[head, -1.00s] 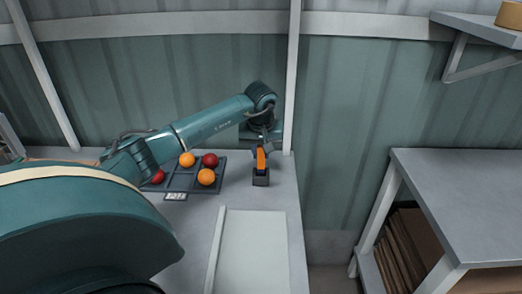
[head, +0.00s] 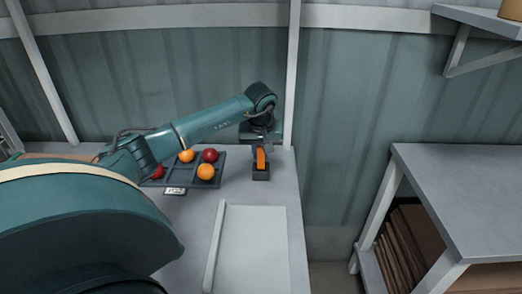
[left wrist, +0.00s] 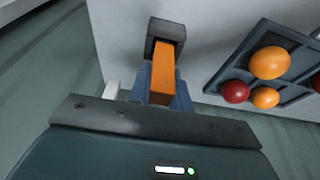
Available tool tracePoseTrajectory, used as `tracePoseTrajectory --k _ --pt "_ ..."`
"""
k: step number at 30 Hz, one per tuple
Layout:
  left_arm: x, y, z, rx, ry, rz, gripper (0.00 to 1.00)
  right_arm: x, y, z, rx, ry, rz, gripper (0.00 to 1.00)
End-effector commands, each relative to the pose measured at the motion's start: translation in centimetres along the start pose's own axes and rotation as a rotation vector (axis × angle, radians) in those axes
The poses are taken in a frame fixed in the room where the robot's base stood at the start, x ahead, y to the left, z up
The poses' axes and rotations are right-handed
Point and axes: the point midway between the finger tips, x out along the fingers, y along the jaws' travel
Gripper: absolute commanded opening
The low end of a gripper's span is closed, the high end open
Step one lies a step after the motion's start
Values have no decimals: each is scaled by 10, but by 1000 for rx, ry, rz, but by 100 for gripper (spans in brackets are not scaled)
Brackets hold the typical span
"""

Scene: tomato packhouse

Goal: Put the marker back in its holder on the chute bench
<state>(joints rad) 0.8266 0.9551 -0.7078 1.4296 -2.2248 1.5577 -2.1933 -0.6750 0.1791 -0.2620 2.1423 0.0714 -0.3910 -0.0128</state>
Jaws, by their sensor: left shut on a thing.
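The orange marker (head: 261,158) stands roughly upright in my left gripper (head: 261,149), whose fingers are shut on its upper part. It also shows in the left wrist view (left wrist: 163,76) between the blue-grey fingers (left wrist: 161,92). The dark, box-shaped holder (head: 261,175) stands on the chute bench (head: 277,195), directly under the marker; it also shows in the left wrist view (left wrist: 167,28). The marker's lower end is at the holder's opening and appears to go into it. How deep it sits is hidden. My right gripper is out of view.
A dark divided tray (head: 182,178) with several red and orange tomatoes lies left of the holder, a small label (head: 174,191) at its front. A pale chute panel (head: 250,250) lies in front. A post (head: 293,80) and wall rise behind. A grey table (head: 450,185) stands right.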

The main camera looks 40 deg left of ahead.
Motion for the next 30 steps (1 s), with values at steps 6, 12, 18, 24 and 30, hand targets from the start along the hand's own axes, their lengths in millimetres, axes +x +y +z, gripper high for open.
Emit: tracePoseTrajectory --k 6,12,18,24,30 --pt "5 0 1 -1 0 0 0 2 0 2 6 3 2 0" --pt "8 0 2 -1 1 1 0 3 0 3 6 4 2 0" --pt "9 0 2 -1 1 1 25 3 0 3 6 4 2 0" --pt "9 0 2 0 1 1 42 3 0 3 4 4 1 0" --pt "9 0 2 0 1 1 45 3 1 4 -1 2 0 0"
